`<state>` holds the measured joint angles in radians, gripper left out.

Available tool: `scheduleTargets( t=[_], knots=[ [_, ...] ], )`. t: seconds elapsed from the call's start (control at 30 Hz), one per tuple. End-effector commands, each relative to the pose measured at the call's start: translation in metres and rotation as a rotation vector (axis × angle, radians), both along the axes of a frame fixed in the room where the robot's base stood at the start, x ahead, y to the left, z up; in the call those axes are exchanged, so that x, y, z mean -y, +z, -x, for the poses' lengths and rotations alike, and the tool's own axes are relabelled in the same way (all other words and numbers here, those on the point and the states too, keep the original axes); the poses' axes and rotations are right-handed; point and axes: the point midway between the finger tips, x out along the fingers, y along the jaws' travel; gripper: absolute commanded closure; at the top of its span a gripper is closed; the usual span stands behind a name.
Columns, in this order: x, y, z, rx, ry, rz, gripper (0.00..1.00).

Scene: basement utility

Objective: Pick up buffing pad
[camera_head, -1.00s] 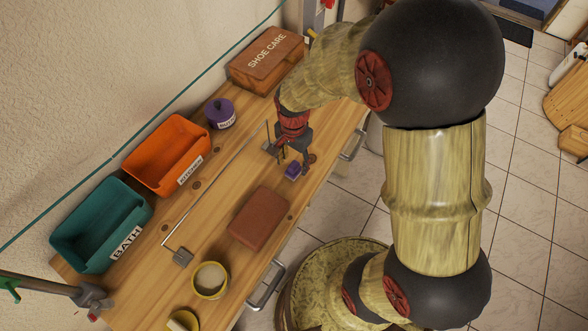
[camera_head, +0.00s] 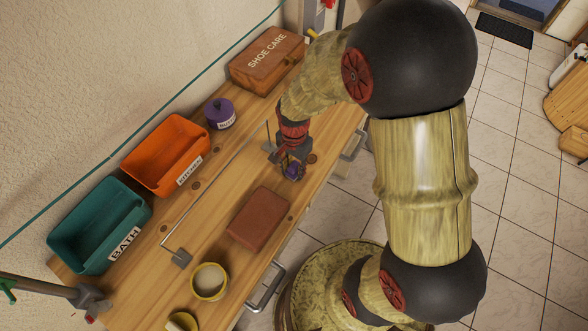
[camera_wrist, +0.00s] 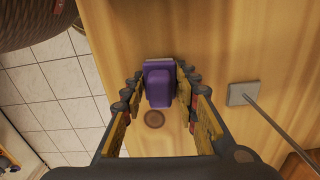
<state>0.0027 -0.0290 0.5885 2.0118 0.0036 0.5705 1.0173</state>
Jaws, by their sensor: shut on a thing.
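The purple block-shaped thing, which I take to be the buffing pad (camera_wrist: 159,84), lies on the wooden bench top between my fingers in the wrist view. In the head view only a little of this pad (camera_head: 292,170) shows, the rest hidden by my gripper. My gripper (camera_head: 290,168) points down at the bench top near its front edge. Its two fingers (camera_wrist: 158,88) are closed in on both sides of the pad. I cannot tell any clear gap between the pad and the bench.
A brown brick-like block (camera_head: 258,218) lies nearby on the bench (camera_head: 215,215). A metal rod on a square base (camera_head: 181,257) runs along it. Behind are a purple pot (camera_head: 220,113), an orange bin (camera_head: 165,155), a teal bin (camera_head: 98,225) and a shoe care box (camera_head: 267,58).

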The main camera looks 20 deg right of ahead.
Motion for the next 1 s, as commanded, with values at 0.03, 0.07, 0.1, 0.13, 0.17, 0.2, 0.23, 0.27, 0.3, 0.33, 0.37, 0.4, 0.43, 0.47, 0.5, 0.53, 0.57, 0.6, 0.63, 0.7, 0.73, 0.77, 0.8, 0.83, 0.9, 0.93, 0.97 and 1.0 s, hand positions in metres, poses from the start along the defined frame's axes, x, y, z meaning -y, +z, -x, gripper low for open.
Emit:
scheduleTargets(
  t=[0.03, 0.07, 0.1, 0.13, 0.17, 0.2, 0.23, 0.27, 0.3, 0.33, 0.37, 0.4, 0.43, 0.47, 0.5, 0.53, 0.57, 0.6, 0.63, 0.7, 0.73, 0.77, 0.8, 0.83, 0.9, 0.93, 0.97, 1.0],
  knots=[
    [0.0, 0.0, 0.0, 0.0, 0.0, 0.0, 0.79],
    [0.0, 0.0, 0.0, 0.0, 0.0, 0.0, 0.81],
    [0.0, 0.0, 0.0, 0.0, 0.0, 0.0, 0.83],
    [0.0, 0.0, 0.0, 0.0, 0.0, 0.0, 0.85],
    [0.0, 0.0, 0.0, 0.0, 0.0, 0.0, 0.87],
    [0.0, 0.0, 0.0, 0.0, 0.0, 0.0, 0.89],
    [0.0, 0.0, 0.0, 0.0, 0.0, 0.0, 0.91],
    [0.0, 0.0, 0.0, 0.0, 0.0, 0.0, 0.92],
    [0.0, 0.0, 0.0, 0.0, 0.0, 0.0, 0.94],
    [0.0, 0.0, 0.0, 0.0, 0.0, 0.0, 0.96],
    [0.0, 0.0, 0.0, 0.0, 0.0, 0.0, 0.97],
    [0.0, 0.0, 0.0, 0.0, 0.0, 0.0, 0.97],
    [0.0, 0.0, 0.0, 0.0, 0.0, 0.0, 0.97],
    [0.0, 0.0, 0.0, 0.0, 0.0, 0.0, 0.97],
    [0.0, 0.0, 0.0, 0.0, 0.0, 0.0, 0.97],
    [0.0, 0.0, 0.0, 0.0, 0.0, 0.0, 0.97],
    [0.0, 0.0, 0.0, 0.001, 0.0, -0.001, 0.97],
    [0.0, 0.001, 0.0, 0.001, 0.0, -0.001, 0.97],
    [0.0, 0.002, 0.0, 0.001, 0.0, -0.001, 0.97],
    [0.0, 0.005, -0.001, 0.001, 0.0, 0.0, 0.97],
    [0.0, 0.007, -0.001, 0.001, 0.0, 0.0, 0.97],
    [0.0, 0.009, -0.001, 0.003, 0.0, 0.001, 0.97],
    [0.0, 0.013, -0.001, 0.004, 0.0, 0.001, 0.97],
    [0.0, 0.017, -0.002, 0.004, 0.0, 0.001, 0.97],
    [0.0, 0.027, -0.001, 0.005, 0.001, 0.002, 0.97],
    [0.0, 0.032, -0.001, 0.005, 0.001, 0.002, 0.97],
    [-0.002, 0.037, 0.001, 0.004, 0.002, 0.002, 0.97],
    [-0.006, 0.044, 0.006, 0.003, 0.004, 0.002, 0.97]
  ],
)
